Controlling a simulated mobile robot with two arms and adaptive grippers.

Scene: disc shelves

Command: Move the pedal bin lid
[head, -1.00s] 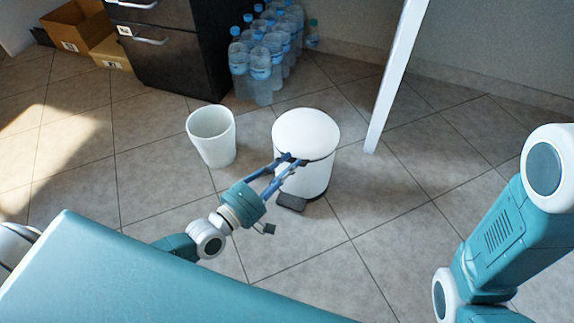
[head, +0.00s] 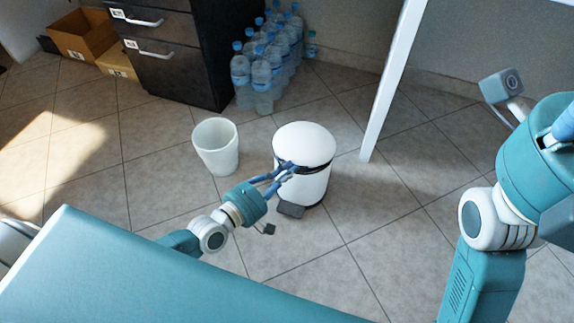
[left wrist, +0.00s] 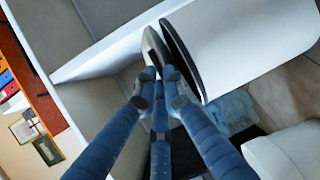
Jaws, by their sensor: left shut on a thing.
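The white pedal bin (head: 312,186) stands upright on the floor, with a dark pedal (head: 290,209) at its foot. Its rounded white lid (head: 304,138) is on top, with a dark band below its rim. My left gripper (head: 285,170) is shut at the lid's front edge. In the left wrist view the closed fingertips (left wrist: 160,78) meet the lid's edge (left wrist: 154,52), and a dark wedge lies between the lid and the white bin body (left wrist: 245,45). The lid looks slightly raised at the front.
An open white bucket (head: 216,150) stands just left of the bin. Several water bottles (head: 262,80) and a dark drawer cabinet (head: 180,60) are behind. A white table leg (head: 385,100) rises behind right. Floor in front is clear.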

